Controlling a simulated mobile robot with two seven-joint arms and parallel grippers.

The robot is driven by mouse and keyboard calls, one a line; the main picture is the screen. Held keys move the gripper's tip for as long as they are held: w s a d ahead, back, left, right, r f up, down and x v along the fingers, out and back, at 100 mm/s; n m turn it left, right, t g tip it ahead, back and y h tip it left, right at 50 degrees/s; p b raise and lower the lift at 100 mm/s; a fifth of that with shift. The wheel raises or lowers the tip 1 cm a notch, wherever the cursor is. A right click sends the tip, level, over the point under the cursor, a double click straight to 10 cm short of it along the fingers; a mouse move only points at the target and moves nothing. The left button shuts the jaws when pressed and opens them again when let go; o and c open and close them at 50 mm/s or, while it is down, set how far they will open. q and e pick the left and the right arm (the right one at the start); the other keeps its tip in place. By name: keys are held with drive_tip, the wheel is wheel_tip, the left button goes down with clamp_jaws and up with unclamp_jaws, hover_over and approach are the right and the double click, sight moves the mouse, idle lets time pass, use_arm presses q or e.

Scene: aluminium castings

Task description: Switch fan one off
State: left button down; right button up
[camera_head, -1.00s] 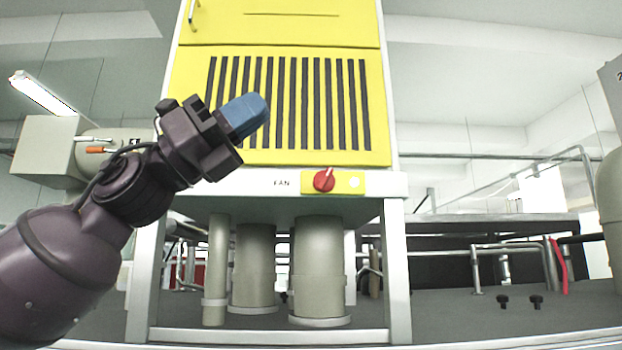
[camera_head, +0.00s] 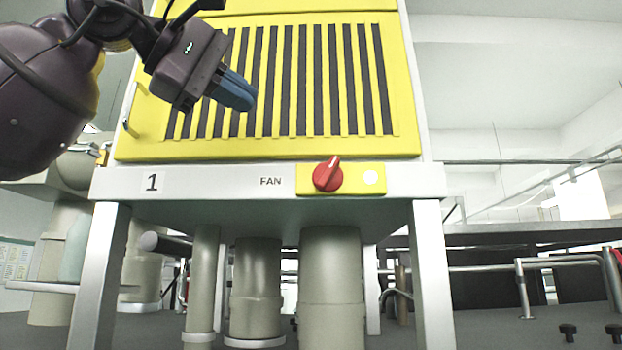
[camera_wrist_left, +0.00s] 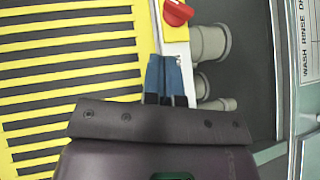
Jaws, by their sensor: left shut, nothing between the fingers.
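The fan cabinet (camera_head: 130,180) carries the number 1 and the word FAN on its pale front strip. Its red rotary knob (camera_head: 328,174) sits on a yellow plate (camera_head: 372,180) on that strip, with its pointer ridge tilted a little right of upright. The knob also shows at the top of the left wrist view (camera_wrist_left: 177,12). My left gripper (camera_head: 240,92), with blue fingertips, is shut and empty in front of the slatted yellow panel, up and left of the knob, apart from it. In the left wrist view its fingers (camera_wrist_left: 165,75) point toward the knob. My right gripper is not in view.
The yellow slatted panel (camera_head: 270,147) rises above the strip. Several grey pipes (camera_head: 330,270) stand under the cabinet between its legs. Metal railings (camera_head: 520,285) are at the right. A sign with lettering (camera_wrist_left: 304,50) shows at the right of the left wrist view.

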use_arm(q)
drive_tip(key=shift+w+a+f+m+y, duration=0.2)
drive_tip(key=shift+a+f+m+y, duration=0.2)
drive_tip(key=shift+a+y, duration=0.15)
drive_tip(key=shift+w+a+f+m+y, duration=0.15)
drive_tip(key=shift+a+f+m+y, duration=0.3)
drive_tip(key=shift+y, duration=0.2)
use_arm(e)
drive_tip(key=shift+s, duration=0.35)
use_arm(q)
drive_tip(key=p, duration=0.2)
approach(301, 169)
drive_tip(key=w+d+f, duration=0.2)
drive_tip(key=d+f, duration=0.1)
drive_tip(key=shift+w+f, duration=0.25)
drive_tip(key=shift+w, duration=0.05)
drive_tip(key=shift+d+f, duration=0.3)
drive_tip(key=shift+d, duration=0.25)
drive_tip(key=shift+d+f, duration=0.35)
drive_tip(key=shift+d, duration=0.2)
drive_tip(key=shift+s+d+f, duration=0.1)
drive_tip(key=shift+d+f, duration=0.2)
drive_tip(key=shift+d, duration=0.25)
drive_tip(key=shift+d+f, duration=0.1)
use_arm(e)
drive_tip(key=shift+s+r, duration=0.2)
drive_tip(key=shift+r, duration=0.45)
